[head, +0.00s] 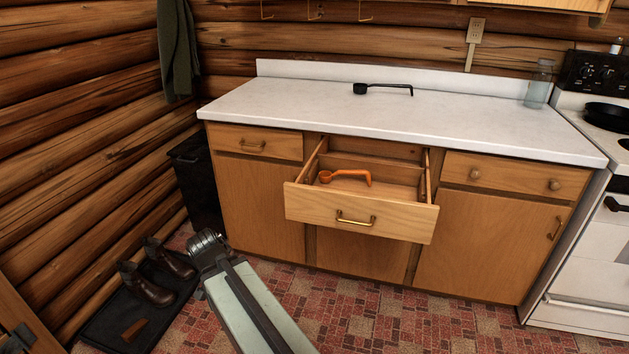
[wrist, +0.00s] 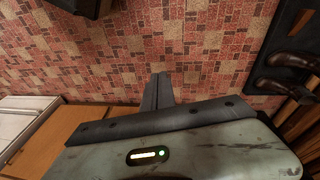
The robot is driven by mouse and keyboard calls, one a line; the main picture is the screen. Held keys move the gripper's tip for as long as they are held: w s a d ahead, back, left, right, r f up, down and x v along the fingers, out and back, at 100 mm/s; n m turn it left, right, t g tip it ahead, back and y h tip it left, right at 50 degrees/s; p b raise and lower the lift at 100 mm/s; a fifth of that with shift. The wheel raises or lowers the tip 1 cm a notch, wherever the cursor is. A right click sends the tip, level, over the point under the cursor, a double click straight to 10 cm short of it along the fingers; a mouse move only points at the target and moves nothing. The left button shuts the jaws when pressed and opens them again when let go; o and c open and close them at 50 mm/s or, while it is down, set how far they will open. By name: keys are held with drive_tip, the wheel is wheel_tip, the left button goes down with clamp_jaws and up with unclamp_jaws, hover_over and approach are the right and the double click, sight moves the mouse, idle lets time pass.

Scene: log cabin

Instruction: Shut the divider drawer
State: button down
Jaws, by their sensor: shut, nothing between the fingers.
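The divider drawer (head: 360,212) is the middle drawer under the white counter in the head view. It is pulled well out, with its brass handle (head: 355,218) at the front and a divider (head: 385,172) across its inside. An orange scoop (head: 345,177) lies in it. My gripper (wrist: 163,76) shows in the wrist view, with its fingers shut together and empty above the red patterned floor. In the head view my arm stands left of the drawer and in front of the cabinets; the fingers are not visible there.
A black scoop (head: 380,89) and a glass jar (head: 539,84) stand on the counter (head: 300,95). A white stove (head: 585,260) is at the right. A black bin (head: 196,180) and brown boots (head: 150,285) on a mat are at the left. Floor before the drawer is clear.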

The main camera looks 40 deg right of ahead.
sight(313, 210)
drive_tip(key=s+d+r+m+h+p, duration=0.1)
drive_tip(key=d+r+m+h+p, duration=0.1)
drive_tip(key=d+r+m+p, duration=0.55)
drive_tip(key=s+d+r+m+g+h+p, duration=0.1)
drive_tip(key=d+r+m+p, duration=0.35)
drive_tip(key=r, duration=0.65)
drive_tip(key=s+d+r+m+h+p, duration=0.1)
drive_tip(key=d+r+m+h+p, duration=0.1)
drive_tip(key=d+r+m+p, duration=0.55)
drive_tip(key=shift+n, duration=0.55)
drive_tip(key=b+x, duration=0.3)
drive_tip(key=w+b+x, duration=0.1)
drive_tip(key=b+x, duration=0.5)
drive_tip(key=shift+w+d, duration=0.25)
drive_tip(key=shift+d, duration=0.25)
drive_tip(key=shift+w+d, duration=0.2)
drive_tip(key=shift+d, duration=0.15)
